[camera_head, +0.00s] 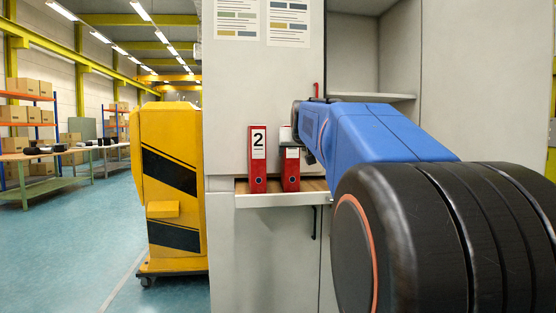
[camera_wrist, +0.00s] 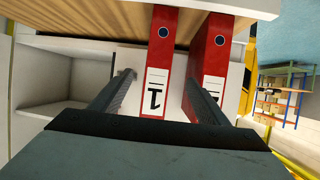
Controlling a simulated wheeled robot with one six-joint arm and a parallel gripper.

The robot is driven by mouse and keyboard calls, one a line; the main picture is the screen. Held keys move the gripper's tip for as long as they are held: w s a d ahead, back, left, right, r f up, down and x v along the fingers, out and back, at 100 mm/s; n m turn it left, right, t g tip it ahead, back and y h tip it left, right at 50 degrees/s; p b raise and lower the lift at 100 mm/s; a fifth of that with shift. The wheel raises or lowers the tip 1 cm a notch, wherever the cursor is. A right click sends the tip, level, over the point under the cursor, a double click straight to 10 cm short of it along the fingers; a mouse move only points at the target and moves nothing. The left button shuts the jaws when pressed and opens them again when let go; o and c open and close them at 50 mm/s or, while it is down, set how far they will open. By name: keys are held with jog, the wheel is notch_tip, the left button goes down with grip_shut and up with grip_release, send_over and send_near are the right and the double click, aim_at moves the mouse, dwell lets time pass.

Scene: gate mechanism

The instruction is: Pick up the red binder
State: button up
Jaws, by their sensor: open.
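Two red binders stand upright side by side on a small wooden-topped shelf (camera_head: 280,200). The left binder (camera_head: 258,175) has a white label with a 2. The right binder (camera_head: 290,183) is partly hidden at the top by my gripper (camera_head: 293,136). In the wrist view, which is upside down, the binder labelled 1 (camera_wrist: 172,55) lies between the two fingers of my open gripper (camera_wrist: 157,82). The binder beside it (camera_wrist: 214,50) is partly behind the right finger. I cannot tell whether either finger touches a binder.
A grey cabinet (camera_head: 380,50) with an open compartment stands behind the shelf. A yellow wheeled machine (camera_head: 172,180) is to the left of it. Workbenches (camera_head: 50,160) and box racks (camera_head: 30,105) are farther left. The blue floor (camera_head: 75,250) is open.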

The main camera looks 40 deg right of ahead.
aim_at(294, 158)
jog(key=x, duration=0.7)
jog(key=d+x, duration=0.1)
jog(key=x, duration=0.3)
jog(key=shift+d+r, duration=0.1)
jog(key=shift+r, duration=0.25)
jog(key=shift+w+a+x, duration=0.1)
jog(key=shift+a+x, duration=0.05)
jog(key=shift+x, duration=1.45)
jog(key=shift+w+a+x, duration=0.1)
jog(key=shift+x, duration=1.45)
jog(key=c, duration=1.3)
jog(key=shift+r, duration=0.15)
jog(key=c, duration=0.4)
jog(key=shift+r, duration=0.1)
jog(key=shift+c, duration=0.2)
